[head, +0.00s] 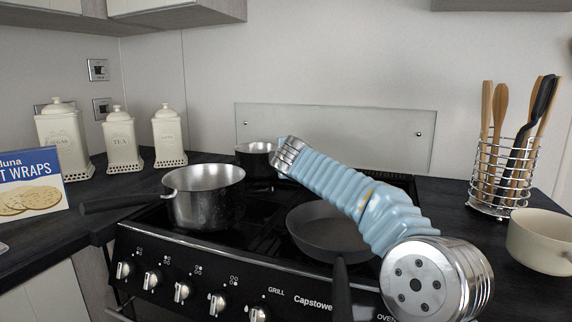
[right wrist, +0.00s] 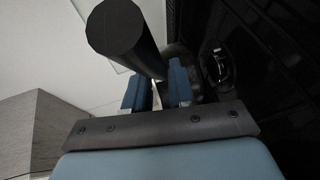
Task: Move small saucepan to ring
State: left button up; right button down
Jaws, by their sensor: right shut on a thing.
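The small saucepan (head: 254,162), dark outside with a pale inside, is at the back of the black hob (head: 275,215). I cannot tell whether it rests on the hob or is lifted a little. My right arm reaches over the hob from the lower right and ends beside this pan. It hides the pan's handle and my right gripper in the head view. In the right wrist view my right gripper (right wrist: 158,80) is shut on a thick black handle (right wrist: 118,28), which pokes up between the fingers. My left gripper is out of view.
A larger steel saucepan (head: 205,195) stands at the hob's left, its handle to the left. A dark frying pan (head: 325,228) sits front right, below my arm.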

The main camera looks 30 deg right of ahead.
jog(key=shift+s+f, duration=0.1)
jog(key=shift+f, duration=0.5)
jog(key=shift+f+b, duration=0.65)
jog(key=shift+b, duration=0.1)
jog(key=c, duration=0.9)
grip_release()
jog(key=shift+r, duration=0.1)
